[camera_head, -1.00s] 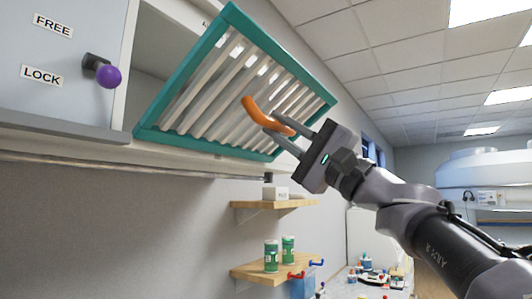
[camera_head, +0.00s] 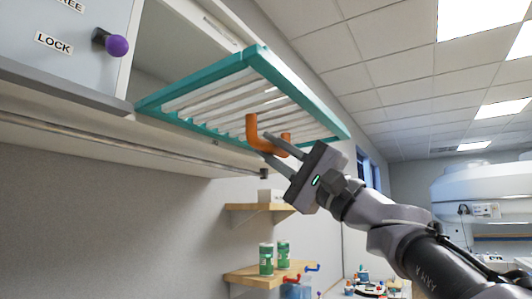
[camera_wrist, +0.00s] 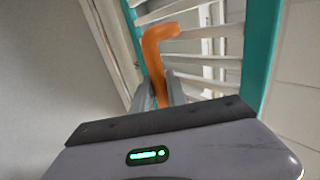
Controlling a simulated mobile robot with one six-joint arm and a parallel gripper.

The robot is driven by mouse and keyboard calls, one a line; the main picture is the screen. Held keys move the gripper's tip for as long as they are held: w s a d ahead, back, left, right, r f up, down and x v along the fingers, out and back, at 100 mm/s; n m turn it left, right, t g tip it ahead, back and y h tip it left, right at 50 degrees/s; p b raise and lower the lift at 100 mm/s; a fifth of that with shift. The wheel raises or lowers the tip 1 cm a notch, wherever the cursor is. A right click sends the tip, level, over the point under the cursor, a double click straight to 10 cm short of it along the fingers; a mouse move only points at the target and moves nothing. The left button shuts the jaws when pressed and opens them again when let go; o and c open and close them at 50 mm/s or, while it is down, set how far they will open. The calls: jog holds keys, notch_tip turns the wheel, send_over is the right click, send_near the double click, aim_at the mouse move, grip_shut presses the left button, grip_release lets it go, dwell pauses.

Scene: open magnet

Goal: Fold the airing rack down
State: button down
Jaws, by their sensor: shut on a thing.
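The airing rack (camera_head: 243,62) has a teal frame with white slats. In the head view it reaches out from the open cabinet at a shallow tilt, close to level. An orange handle (camera_head: 252,130) hangs at its outer side. My gripper (camera_head: 280,150) is shut on the orange handle, coming from the lower right. In the wrist view the orange handle (camera_wrist: 153,55) rises from between the fingers (camera_wrist: 160,98), with the teal frame (camera_wrist: 260,50) to its right. The handle's lower part is hidden between the fingers.
A purple knob (camera_head: 117,45) sits on the grey panel by a LOCK label (camera_head: 54,42). A rail (camera_head: 90,146) runs below the cabinet. Wooden shelves (camera_head: 255,274) with green cans (camera_head: 266,259) are lower down.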

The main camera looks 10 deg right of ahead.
dwell(0.3)
jog(key=c, duration=1.3)
grip_release()
jog(key=shift+a, duration=0.1)
jog(key=b+v, duration=0.2)
jog(key=v, duration=1.5)
jog(key=shift+f, duration=0.15)
